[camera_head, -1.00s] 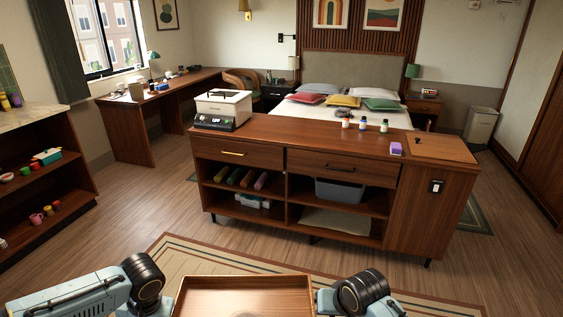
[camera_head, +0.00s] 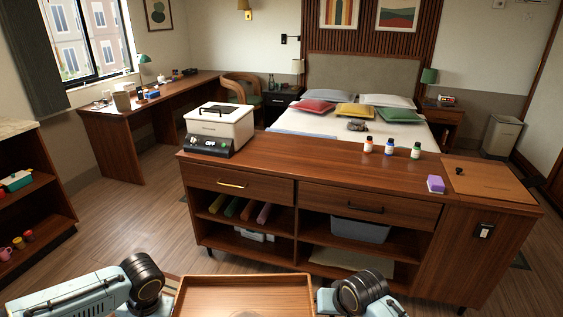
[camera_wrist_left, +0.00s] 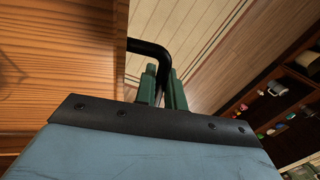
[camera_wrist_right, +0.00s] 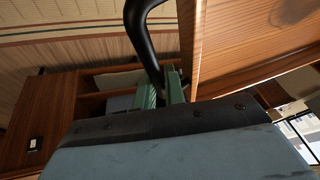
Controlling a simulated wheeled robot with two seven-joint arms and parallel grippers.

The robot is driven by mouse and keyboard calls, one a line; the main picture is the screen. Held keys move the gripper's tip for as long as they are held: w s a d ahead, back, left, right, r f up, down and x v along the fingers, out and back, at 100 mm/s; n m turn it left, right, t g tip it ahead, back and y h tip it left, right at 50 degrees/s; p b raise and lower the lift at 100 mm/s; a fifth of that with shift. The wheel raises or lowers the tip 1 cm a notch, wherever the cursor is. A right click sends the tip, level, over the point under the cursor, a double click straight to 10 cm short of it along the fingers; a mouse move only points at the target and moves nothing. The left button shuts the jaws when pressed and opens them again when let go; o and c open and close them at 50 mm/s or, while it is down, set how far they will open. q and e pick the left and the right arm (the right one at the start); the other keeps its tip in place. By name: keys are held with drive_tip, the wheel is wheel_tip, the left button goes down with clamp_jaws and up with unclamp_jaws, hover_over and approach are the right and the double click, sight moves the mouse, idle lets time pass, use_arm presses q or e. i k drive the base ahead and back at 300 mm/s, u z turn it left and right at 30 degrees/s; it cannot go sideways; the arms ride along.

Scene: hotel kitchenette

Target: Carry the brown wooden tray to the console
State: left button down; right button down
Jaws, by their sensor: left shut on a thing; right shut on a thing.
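The brown wooden tray (camera_head: 243,292) is at the bottom middle of the head view, held between my two arms and cut off by the lower edge. My left gripper (camera_wrist_left: 163,84) is shut on the tray's black handle (camera_wrist_left: 150,48). My right gripper (camera_wrist_right: 160,84) is shut on the other black handle (camera_wrist_right: 142,30). In the head view the gripper fingers are hidden. The console (camera_head: 320,152), a long wooden unit with drawers and open shelves, stands ahead beyond the tray. The middle of its top is bare.
On the console top are a white and black appliance (camera_head: 218,128) at the left, several small bottles (camera_head: 390,147), a purple block (camera_head: 435,184) and a flat brown board (camera_head: 490,180) at the right. A shelf unit (camera_head: 30,200) stands at the left. A bed (camera_head: 350,120) is behind.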

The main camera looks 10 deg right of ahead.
sight(297, 153)
drive_tip(key=i, duration=1.55)
drive_tip(key=u, duration=5.8)
